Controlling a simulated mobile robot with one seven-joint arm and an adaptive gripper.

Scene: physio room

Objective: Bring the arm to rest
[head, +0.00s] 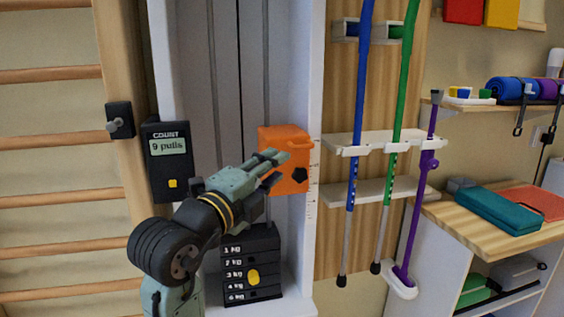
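My arm reaches up from the bottom of the head view. My gripper (282,166), grey-green with yellow bands on the wrist behind it, points up and to the right. Its fingers are apart with nothing seen between them. It is in front of an orange block (284,143) with a dark knob on the white-framed pulley column (310,90). The gripper covers the block's lower left part. I cannot tell whether it touches the block.
A counter reading "9 pulls" (168,160) is to the left, beside wooden wall bars (60,136). A weight stack (252,275) with a yellow pin stands below the gripper.

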